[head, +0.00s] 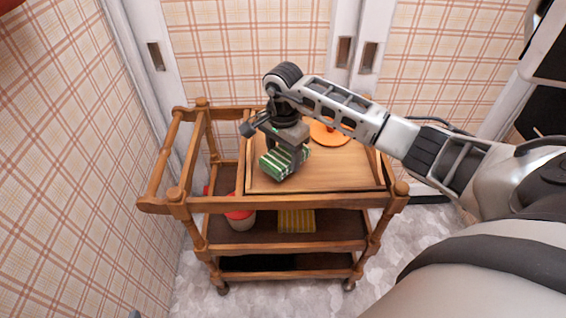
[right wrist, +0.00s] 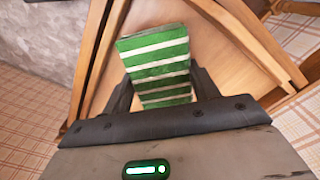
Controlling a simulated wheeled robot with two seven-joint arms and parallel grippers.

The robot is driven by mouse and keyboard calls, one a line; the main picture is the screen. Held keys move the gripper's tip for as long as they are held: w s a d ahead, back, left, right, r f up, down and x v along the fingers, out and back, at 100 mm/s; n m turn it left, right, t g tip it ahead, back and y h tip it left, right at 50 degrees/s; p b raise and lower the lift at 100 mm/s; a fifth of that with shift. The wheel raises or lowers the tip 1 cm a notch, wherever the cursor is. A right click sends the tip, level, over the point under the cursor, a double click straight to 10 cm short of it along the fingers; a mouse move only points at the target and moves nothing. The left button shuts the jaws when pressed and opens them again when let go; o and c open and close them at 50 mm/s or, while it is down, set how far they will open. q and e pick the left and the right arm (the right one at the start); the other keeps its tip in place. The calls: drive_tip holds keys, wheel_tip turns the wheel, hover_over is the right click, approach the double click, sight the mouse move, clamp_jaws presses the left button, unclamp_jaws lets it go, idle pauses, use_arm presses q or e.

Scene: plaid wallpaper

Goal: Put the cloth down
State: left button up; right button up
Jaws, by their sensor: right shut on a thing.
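The cloth (head: 279,163) is a folded green piece with white stripes. My right gripper (head: 287,156) is shut on it, over the left part of the wooden cart's top tray (head: 340,172). In the right wrist view the cloth (right wrist: 155,55) sticks out from between the fingers, with the wooden tray surface behind it. I cannot tell whether the cloth touches the tray. My left gripper is not in view.
An orange round item (head: 330,133) lies at the back of the top tray. The lower shelf holds a red-and-white container (head: 240,218) and a yellow striped item (head: 297,221). The tray's front right is bare. Plaid walls stand close behind and left.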

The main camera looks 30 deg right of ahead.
sight(283, 155)
drive_tip(key=shift+w+f, duration=0.1)
drive_tip(key=shift+f, duration=1.5)
drive_tip(key=shift+f+b, duration=0.2)
drive_tip(key=shift+b, duration=0.15)
drive_tip(key=o, duration=0.9)
drive_tip(key=shift+r, duration=0.15)
